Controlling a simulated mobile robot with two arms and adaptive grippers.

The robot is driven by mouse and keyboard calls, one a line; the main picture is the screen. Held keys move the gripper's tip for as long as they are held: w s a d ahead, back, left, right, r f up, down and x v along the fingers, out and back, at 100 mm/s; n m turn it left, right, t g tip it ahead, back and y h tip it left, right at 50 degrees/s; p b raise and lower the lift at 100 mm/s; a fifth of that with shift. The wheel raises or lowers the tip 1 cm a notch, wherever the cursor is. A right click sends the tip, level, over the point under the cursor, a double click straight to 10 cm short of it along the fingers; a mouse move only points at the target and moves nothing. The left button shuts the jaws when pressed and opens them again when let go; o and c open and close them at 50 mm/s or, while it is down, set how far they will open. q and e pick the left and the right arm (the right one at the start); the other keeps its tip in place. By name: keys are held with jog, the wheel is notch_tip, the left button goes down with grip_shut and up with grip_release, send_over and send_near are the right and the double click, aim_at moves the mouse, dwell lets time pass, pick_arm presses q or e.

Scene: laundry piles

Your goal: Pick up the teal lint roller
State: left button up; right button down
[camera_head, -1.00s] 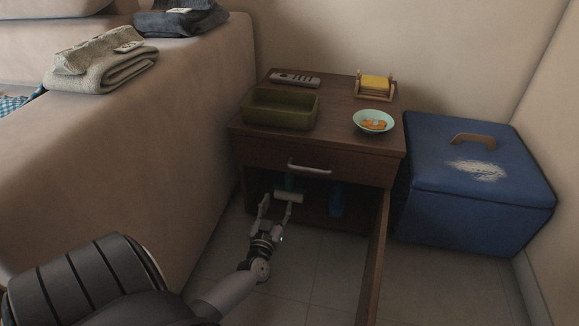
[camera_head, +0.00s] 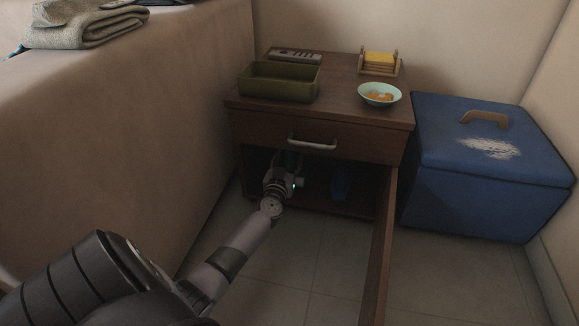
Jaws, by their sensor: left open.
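My left gripper (camera_head: 284,172) reaches into the dark open compartment of the brown nightstand (camera_head: 320,118), below its drawer. The gripper is open. The teal lint roller (camera_head: 290,157) is mostly hidden behind the gripper; only a bit of its teal part shows above the fingers and a pale bit beside them. I cannot tell whether the fingers touch it. My right gripper is not in view.
A blue item (camera_head: 341,183) stands inside the compartment, right of my gripper. The open door (camera_head: 378,250) juts forward on the right. A green tray (camera_head: 279,82), remote (camera_head: 296,56), bowl (camera_head: 379,94) and yellow sponge holder (camera_head: 380,63) are on top. A blue storage box (camera_head: 490,170) stands right.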

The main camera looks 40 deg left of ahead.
pick_arm(q)
jog(key=shift+c, duration=0.4)
grip_shut()
jog(key=shift+r, duration=0.1)
dwell(0.5)
